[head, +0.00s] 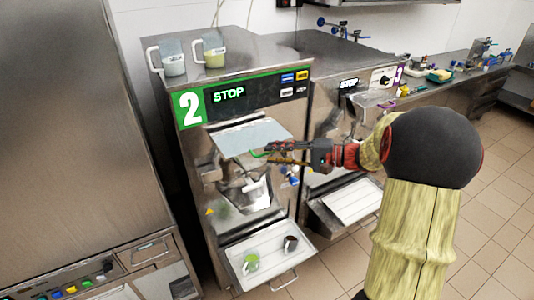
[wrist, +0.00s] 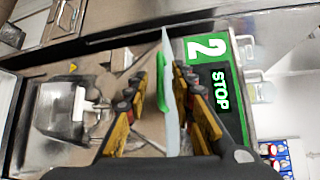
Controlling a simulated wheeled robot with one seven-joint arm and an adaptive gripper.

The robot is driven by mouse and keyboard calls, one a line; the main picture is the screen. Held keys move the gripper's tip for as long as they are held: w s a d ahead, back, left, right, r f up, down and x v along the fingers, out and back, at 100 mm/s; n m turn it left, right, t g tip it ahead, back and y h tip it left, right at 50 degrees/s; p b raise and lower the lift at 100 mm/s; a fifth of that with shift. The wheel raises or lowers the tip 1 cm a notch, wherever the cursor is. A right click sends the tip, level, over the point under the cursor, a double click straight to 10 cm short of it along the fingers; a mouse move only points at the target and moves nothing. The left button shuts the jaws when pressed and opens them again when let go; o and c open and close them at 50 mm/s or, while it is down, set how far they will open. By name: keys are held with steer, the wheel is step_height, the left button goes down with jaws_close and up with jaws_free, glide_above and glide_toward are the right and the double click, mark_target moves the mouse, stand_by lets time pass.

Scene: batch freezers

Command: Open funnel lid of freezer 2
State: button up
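Freezer 2 (head: 190,108) is a steel machine with a green "2" and a "STOP" display. Its funnel lid (head: 245,136) is a pale bluish plate standing out from the front under the display. My gripper (head: 268,152) is at the lid's right front edge. In the wrist view, the lid (wrist: 171,90) shows nearly edge-on, with a green handle (wrist: 161,88) on its left face. My gripper (wrist: 160,80) is open, one finger on each side of lid and handle. A gap shows between the left finger and the handle; contact on the right is unclear.
Two pitchers (head: 173,62) (head: 214,52) stand on top of freezer 2. A pulled-out tray (head: 270,246) below holds a green cup (head: 251,262) and a dark cup (head: 290,243). Another freezer (head: 345,110) stands close on the right, its tray (head: 352,203) also out. Tiled floor is free at the right.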

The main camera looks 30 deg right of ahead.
mark_target(256, 141)
steer(key=shift+x, duration=1.45)
steer(key=shift+c, duration=0.7)
jaws_close()
